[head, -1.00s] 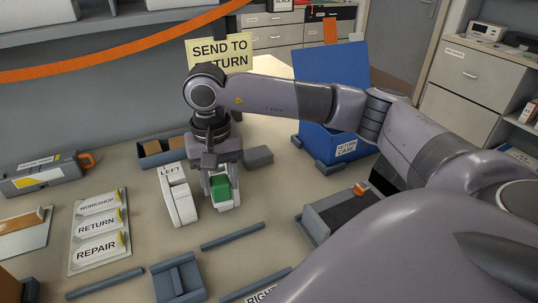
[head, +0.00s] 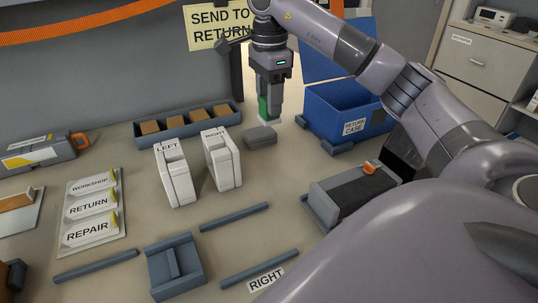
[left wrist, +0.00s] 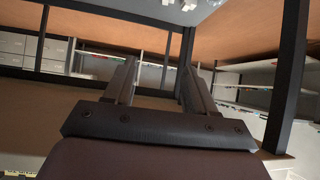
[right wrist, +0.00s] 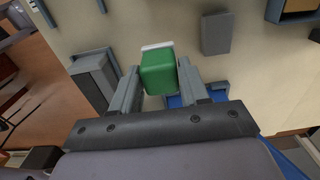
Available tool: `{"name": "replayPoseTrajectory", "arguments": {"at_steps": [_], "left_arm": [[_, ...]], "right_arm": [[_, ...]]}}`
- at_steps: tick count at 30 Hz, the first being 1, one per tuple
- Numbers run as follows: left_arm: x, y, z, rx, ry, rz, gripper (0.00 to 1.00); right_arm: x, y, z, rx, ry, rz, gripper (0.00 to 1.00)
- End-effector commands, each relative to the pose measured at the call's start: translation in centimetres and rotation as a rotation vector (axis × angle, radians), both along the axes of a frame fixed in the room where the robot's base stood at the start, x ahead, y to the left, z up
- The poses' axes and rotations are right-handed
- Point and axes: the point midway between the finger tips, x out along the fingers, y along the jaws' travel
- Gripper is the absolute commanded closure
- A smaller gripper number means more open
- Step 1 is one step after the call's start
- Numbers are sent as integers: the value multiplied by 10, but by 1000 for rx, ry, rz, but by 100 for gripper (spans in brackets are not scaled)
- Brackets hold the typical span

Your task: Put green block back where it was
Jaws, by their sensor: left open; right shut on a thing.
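The green block (head: 264,107) has a white edge at its lower end. My right gripper (head: 268,106) is shut on it and holds it near the grey block, left of the blue case. The right wrist view shows the green block (right wrist: 160,72) between the two fingers. I cannot tell whether the block touches the table. Two white upright holders, LEFT (head: 175,173) and RIGHT (head: 222,158), stand left of my right gripper. My left gripper (left wrist: 155,75) shows only in the left wrist view, open and empty, facing shelves.
A grey tray (head: 226,117) with several brown blocks lies behind the holders. A low grey block (head: 260,137) lies below the gripper. The blue return case (head: 335,118) stands right. A grey device (head: 345,196) with an orange knob lies front right. Grey bars lie on the table.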

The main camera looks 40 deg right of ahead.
Motion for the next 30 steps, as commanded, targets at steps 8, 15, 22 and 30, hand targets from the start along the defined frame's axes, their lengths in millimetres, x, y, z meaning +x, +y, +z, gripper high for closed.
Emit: {"name": "replayPoseTrajectory", "arguments": {"at_steps": [8,15,22,30], "left_arm": [[4,-5,0,-12,-5,-3,44],[5,-6,0,-15,-9,-5,44],[4,-5,-2,-12,-7,-6,44],[4,-5,-2,-11,-6,-6,44]], "right_arm": [[-1,0,-74,-1,3,2,80],[0,0,-100,1,-1,3,80],[-1,0,-126,-1,3,3,80],[0,0,-144,0,-2,4,80]]}}
